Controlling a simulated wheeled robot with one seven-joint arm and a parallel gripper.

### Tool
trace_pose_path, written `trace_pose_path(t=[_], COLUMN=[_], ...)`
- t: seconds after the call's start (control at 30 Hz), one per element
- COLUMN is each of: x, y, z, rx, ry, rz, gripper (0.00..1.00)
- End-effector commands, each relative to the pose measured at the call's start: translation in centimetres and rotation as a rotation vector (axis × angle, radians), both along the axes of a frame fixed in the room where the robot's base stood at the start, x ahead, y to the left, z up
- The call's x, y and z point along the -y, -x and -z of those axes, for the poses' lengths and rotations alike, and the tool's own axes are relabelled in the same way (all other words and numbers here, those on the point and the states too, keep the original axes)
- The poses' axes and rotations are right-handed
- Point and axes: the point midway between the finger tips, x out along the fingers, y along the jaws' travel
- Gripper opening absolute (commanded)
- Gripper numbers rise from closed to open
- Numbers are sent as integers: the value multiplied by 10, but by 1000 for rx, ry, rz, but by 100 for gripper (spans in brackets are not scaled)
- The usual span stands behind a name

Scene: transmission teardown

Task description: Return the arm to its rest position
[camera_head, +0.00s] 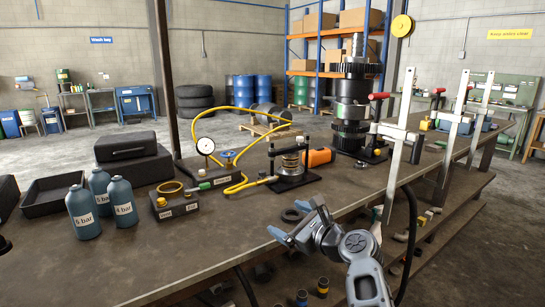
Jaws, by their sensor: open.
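My gripper (289,221) has blue fingertips and is spread open with nothing between them. It is low over the front edge of the dark workbench (215,250), pointing left and away. My grey arm comes in from the bottom, right of the middle. I cannot tell whether the fingers touch the bench.
Beyond stand a press fixture (291,165), a tall gear stack (352,105) and an upright clamp (396,135). Left are a gauge (205,147) with yellow hose (245,112), several blue-grey bottles (83,212) and a black tray (55,193). The bench's front middle is clear.

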Motion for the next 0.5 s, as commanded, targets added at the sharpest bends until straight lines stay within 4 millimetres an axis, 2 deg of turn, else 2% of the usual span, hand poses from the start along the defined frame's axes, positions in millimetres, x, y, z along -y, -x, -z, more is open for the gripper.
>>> trace_pose_path(t=[0.03,0.2,0.3,0.5], x=[15,70,101,153], y=[10,55,89,166], z=[24,96,133,189], rx=[10,83,130,218], ry=[59,338,518,867], rz=[21,87,109,115], gripper=[93,93,93,93])
